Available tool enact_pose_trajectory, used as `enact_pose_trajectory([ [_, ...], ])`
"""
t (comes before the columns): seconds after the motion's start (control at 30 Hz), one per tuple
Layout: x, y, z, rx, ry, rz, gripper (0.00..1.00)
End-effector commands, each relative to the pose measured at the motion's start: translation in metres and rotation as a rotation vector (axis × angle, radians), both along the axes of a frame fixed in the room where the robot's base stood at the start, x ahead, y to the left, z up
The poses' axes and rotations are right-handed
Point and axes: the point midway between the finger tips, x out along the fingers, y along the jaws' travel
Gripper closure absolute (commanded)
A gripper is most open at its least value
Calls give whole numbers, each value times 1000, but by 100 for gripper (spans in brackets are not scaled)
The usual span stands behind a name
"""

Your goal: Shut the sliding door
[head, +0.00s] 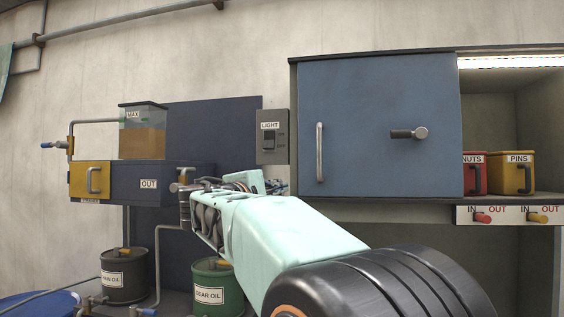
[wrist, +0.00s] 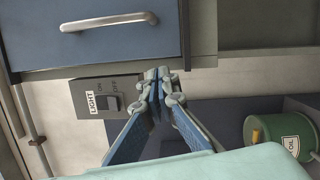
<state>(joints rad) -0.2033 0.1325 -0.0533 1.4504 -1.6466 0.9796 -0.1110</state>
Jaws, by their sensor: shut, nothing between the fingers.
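The sliding door is a flat blue panel (head: 370,95) on the wall cabinet in the head view. It covers the left part of the cabinet, and the right part stands open. A vertical metal bar handle (head: 320,152) is near its left edge, and a knob with a dark grip (head: 410,133) sticks out right of its middle. In the wrist view the door (wrist: 70,48) is at the upper left with its handle (wrist: 108,21). My gripper (head: 280,187) is shut and empty, below the light switch and left of the handle, apart from it. Its fingertips (wrist: 160,78) meet in the wrist view.
A grey light switch box (head: 272,137) is on the wall left of the door. Red (head: 474,174) and yellow (head: 512,174) bins stand in the open part. Below are IN/OUT knobs (head: 482,218). An oil unit with a yellow-fronted drawer (head: 90,181) and a green can (head: 212,284) are left.

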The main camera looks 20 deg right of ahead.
Motion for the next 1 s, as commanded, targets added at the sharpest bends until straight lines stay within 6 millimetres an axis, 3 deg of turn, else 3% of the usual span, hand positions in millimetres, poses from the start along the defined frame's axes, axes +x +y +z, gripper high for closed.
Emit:
enact_pose_trajectory([
  [0.1,1,8,0,-4,24,-8,100],
  [0.27,7,3,-2,-6,31,-12,100],
  [0.73,69,-66,5,-5,30,-12,100],
  [1.0,49,-93,10,-6,26,-11,100],
])
